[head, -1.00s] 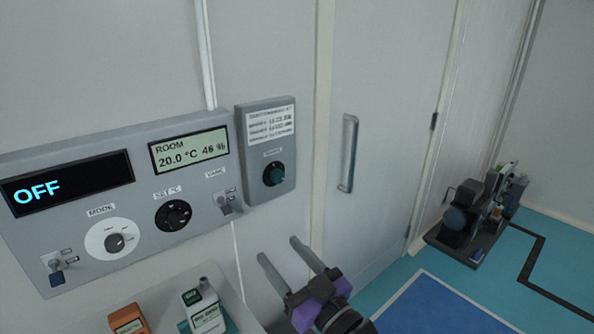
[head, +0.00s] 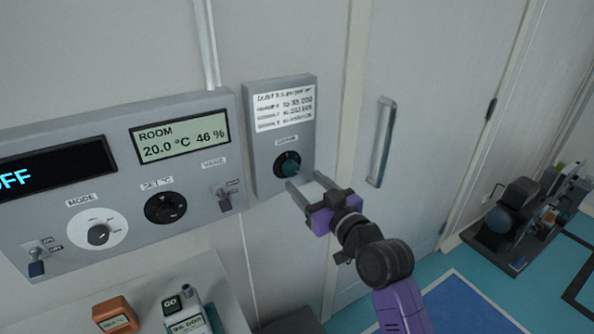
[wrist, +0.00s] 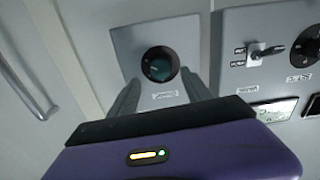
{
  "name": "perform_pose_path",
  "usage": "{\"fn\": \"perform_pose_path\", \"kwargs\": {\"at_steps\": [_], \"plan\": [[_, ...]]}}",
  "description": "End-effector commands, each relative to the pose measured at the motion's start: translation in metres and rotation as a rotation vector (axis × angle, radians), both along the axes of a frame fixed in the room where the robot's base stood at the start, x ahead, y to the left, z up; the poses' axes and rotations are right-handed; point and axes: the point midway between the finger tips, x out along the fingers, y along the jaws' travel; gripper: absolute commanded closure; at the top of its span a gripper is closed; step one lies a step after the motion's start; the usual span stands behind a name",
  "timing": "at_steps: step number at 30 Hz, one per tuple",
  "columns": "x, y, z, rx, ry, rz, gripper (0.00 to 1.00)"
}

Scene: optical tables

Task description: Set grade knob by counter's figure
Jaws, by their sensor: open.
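The grade knob (head: 288,165) is a dark teal round knob on a small grey wall box (head: 262,150). A white printed card (head: 285,107) with several lines of figures sits above it. The counter (head: 186,314) is a pale device at the bottom edge of the head view; its lower part is cut off. Its display seems to begin with 96, but the rest is unclear. My gripper (head: 305,180) is open and empty, its fingertips just below and in front of the knob. In the wrist view the knob (wrist: 158,65) lies between and beyond the two fingers, seemingly untouched.
A wide grey control panel (head: 120,225) is left of the box, with a MODE dial, SET °C dial, switches and a ROOM display. An orange device (head: 114,315) stands left of the counter. A door handle (head: 382,142) is to the right.

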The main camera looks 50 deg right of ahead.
Motion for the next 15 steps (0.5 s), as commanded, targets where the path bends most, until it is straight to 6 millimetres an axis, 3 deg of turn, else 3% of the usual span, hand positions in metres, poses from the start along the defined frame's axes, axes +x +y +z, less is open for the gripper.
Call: {"fn": "perform_pose_path", "kwargs": {"at_steps": [6,15], "plan": [[0.034,-0.01,0.003,0.001,-0.001,0.0,0.43],[0.053,-0.015,0.0,0.0,0.0,-0.001,0.43]]}}
